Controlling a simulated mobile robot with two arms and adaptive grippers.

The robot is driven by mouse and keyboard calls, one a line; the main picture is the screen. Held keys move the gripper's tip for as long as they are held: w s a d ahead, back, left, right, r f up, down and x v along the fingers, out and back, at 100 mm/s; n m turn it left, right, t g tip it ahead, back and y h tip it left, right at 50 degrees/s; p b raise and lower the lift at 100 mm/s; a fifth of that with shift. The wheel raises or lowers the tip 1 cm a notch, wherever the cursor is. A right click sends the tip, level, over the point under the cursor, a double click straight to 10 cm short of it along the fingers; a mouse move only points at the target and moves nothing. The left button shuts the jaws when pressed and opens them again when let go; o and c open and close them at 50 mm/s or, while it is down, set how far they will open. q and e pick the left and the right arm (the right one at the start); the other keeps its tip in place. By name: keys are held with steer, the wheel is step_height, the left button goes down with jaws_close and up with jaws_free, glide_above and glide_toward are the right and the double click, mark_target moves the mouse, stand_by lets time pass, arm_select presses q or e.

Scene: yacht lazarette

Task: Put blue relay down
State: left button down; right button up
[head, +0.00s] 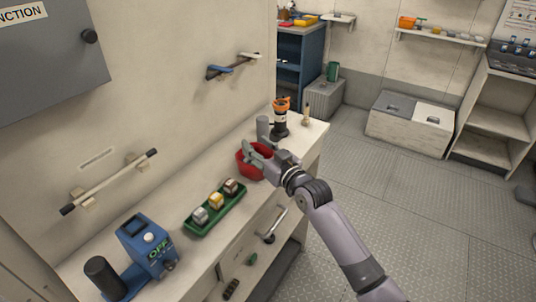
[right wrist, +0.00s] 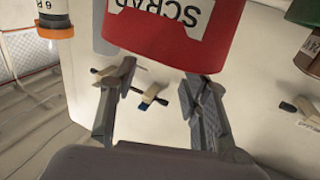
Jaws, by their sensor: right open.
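No blue relay can be made out in either view. A green tray (head: 228,219) on the bench holds a grey relay (head: 200,216), a yellow relay (head: 216,200) and a brown relay (head: 231,187). A red scrap bin (head: 243,171) stands beyond the tray; the inside is mostly hidden. My right gripper (head: 262,152) is at the bin's rim. In the right wrist view its fingers (right wrist: 156,95) are apart with nothing held between them, close to the red bin (right wrist: 180,47) marked SCRAP. My left gripper is not in view.
A blue device marked OFF (head: 148,245) stands at the near end of the bench (head: 185,270). An orange-topped black container (head: 281,120) and a small tan item (head: 306,114) stand at the far end. Wall handles (head: 108,181) project above the bench. Floor at right is clear.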

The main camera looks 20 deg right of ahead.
steer(key=b+v, duration=0.1)
steer(key=v, duration=1.1)
steer(key=shift+r, duration=0.4)
